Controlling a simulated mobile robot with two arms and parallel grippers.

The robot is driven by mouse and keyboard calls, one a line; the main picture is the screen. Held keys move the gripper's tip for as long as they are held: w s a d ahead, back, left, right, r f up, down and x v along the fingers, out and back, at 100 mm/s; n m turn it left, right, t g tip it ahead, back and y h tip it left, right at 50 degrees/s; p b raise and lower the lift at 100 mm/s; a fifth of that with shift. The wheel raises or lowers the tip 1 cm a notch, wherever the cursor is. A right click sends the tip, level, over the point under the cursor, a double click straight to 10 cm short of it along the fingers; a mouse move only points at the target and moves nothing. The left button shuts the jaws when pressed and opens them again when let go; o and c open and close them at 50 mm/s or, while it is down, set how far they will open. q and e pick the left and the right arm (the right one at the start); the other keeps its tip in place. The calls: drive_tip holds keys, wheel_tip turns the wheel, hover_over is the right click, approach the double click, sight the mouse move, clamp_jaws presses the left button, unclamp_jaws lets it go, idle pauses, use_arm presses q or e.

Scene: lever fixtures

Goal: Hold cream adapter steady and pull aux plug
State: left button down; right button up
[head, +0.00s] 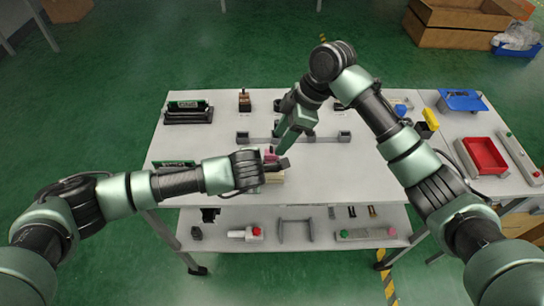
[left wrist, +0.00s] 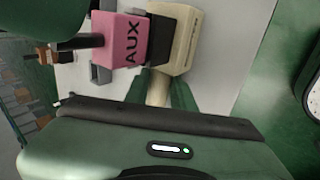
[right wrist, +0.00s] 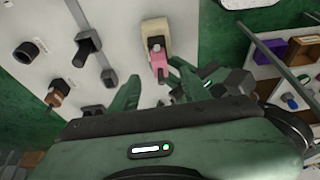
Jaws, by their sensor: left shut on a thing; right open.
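The cream adapter (head: 275,178) is near the front edge of the white table. In the left wrist view the cream adapter (left wrist: 182,42) shows a dark socket part beside the pink plug (left wrist: 121,40) lettered AUX. My left gripper (head: 278,165) comes in from the left and is shut on the adapter, largely hiding it in the head view. My right gripper (right wrist: 155,80) is open, its fingers spread on either side of the near end of the pink plug (right wrist: 158,62). The plug is in line with the adapter (right wrist: 155,35); whether the fingers touch it I cannot tell.
A row of dark grey fixtures (head: 344,137) stands behind the adapter. A black holder (head: 188,113) is at the back left. A red tray (head: 484,155) and blue tray (head: 462,100) sit on the right table. The table right of the adapter is clear.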

drive_tip(key=shift+x, duration=2.8)
drive_tip(key=shift+c, duration=0.4)
clamp_jaws()
